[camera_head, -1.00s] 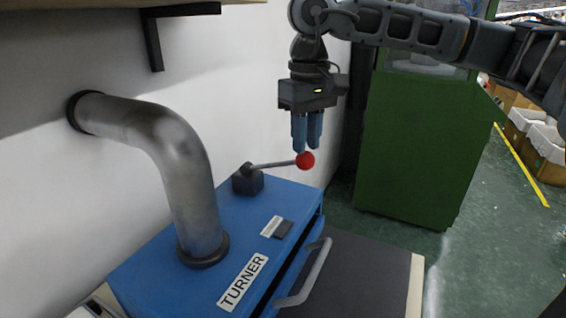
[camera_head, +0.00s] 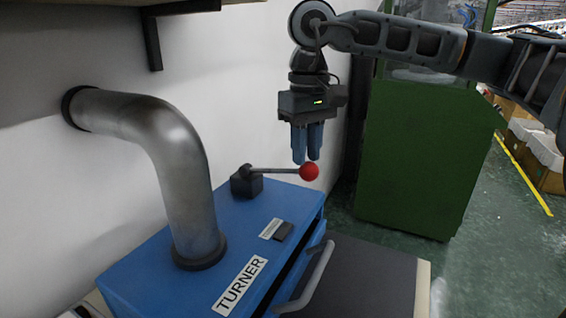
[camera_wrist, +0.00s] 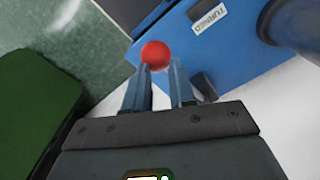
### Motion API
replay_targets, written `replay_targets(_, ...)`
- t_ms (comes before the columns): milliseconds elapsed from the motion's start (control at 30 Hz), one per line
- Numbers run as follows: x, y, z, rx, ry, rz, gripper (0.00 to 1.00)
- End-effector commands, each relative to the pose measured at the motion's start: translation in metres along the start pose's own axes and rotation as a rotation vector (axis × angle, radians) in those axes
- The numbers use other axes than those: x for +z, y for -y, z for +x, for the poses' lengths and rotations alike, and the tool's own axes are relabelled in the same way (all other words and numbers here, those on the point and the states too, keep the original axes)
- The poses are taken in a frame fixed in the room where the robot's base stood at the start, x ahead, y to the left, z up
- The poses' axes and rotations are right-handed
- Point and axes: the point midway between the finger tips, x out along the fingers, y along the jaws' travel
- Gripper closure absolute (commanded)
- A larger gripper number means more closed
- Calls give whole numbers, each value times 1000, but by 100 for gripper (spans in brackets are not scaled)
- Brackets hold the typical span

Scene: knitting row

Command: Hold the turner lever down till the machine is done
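The blue turner machine (camera_head: 205,250) has a lever (camera_head: 275,170) with a red ball end (camera_head: 309,172), pivoting on a dark block (camera_head: 246,182). The lever lies about level in the head view. My gripper (camera_head: 306,161) points down right above the ball, its fingertips at or against the ball's top. A narrow gap shows between the fingers, with nothing gripped in it. In the wrist view the red ball (camera_wrist: 155,55) sits just beyond the fingertips (camera_wrist: 160,64). The fingers hide part of the lever there, and exact contact is hard to tell.
A thick metal pipe (camera_head: 180,165) rises from the machine's top and bends to the wall. A handle (camera_head: 308,280) sticks out at the machine's front. A green cabinet (camera_head: 420,155) stands behind at right. A shelf bracket (camera_head: 153,40) hangs at upper left.

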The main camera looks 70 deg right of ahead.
Motion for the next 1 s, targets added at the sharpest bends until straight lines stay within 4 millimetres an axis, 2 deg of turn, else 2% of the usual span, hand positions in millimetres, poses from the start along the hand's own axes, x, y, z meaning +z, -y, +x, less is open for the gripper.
replay_targets(1000,4,-2,28,0,-1,0,77)
